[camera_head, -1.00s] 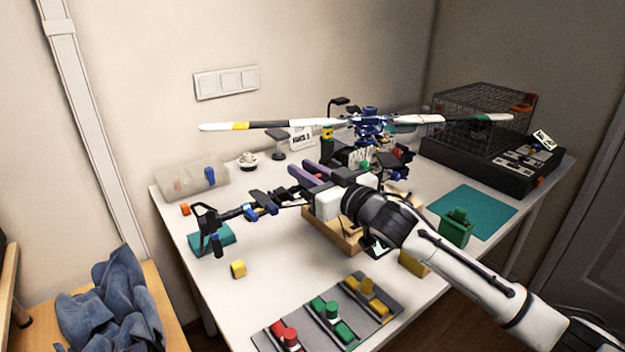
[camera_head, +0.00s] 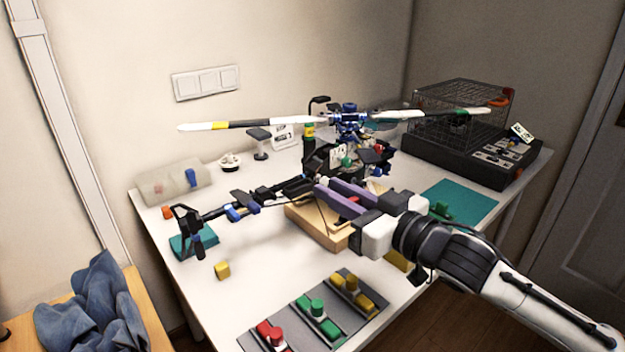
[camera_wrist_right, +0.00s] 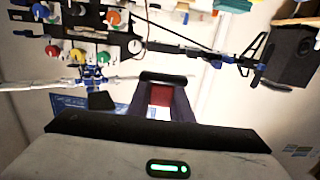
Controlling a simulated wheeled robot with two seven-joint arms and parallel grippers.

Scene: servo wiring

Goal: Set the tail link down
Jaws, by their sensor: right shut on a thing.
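My right gripper (camera_head: 338,199) reaches in from the right, over the wooden block beside the model helicopter (camera_head: 347,130). Its two purple fingers are shut on a small red piece with a black end, which appears to be the tail link (camera_wrist_right: 161,95); the fingers hide part of it. The helicopter's tail boom (camera_head: 268,194) runs left to the tail fin (camera_head: 190,228). In the right wrist view the boom (camera_wrist_right: 185,47) lies beyond the fingertips. My left gripper is not in view.
A wooden block (camera_head: 312,226) lies under the gripper. A grey tray (camera_head: 300,305) with red, green and yellow parts is at the front.

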